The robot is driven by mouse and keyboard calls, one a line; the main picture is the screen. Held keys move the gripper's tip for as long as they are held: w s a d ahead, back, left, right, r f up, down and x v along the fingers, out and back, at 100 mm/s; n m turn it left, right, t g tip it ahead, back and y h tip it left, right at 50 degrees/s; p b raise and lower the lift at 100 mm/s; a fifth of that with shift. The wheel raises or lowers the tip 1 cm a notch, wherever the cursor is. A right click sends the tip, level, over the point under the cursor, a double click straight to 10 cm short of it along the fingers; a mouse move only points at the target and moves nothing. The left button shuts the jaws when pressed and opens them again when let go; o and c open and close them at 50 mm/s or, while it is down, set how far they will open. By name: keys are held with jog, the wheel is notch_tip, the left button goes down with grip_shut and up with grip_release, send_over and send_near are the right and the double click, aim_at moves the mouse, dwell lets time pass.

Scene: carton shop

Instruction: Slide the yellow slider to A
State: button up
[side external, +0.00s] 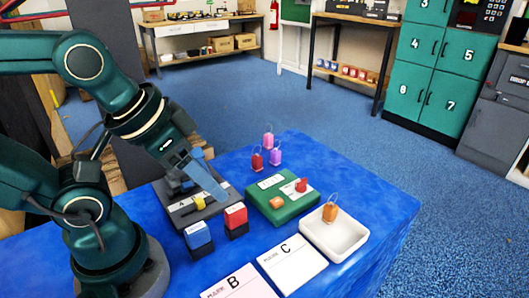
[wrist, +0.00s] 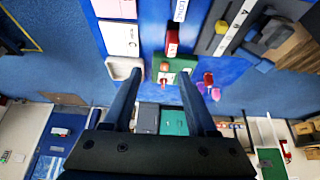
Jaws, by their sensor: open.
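The yellow slider (side external: 194,205) sits on a dark grey slider board (side external: 212,209) on the blue-covered table. In the wrist view the yellow slider (wrist: 222,27) shows near the top right, and a white strip (wrist: 236,28) with a letter A lies along the board. My gripper (side external: 216,190) appears over the dark board in the side view, close to the slider. In the wrist view my gripper (wrist: 160,78) has its two fingers well apart with nothing between them, and the slider lies outside them. The slider's exact place along its track is hard to tell.
Cards B and C (side external: 292,262) lie in front.

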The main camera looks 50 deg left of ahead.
jog(key=shift+c, duration=0.2)
jog(key=g, duration=1)
send_near(199, 200)
jog(key=x, duration=0.2)
jog(key=shift+d+f, duration=0.1)
jog(key=shift+f, duration=0.2)
jog(key=shift+s+f, duration=0.3)
jog(key=shift+f, duration=0.3)
jog(key=shift+x, duration=2.35)
grip_shut()
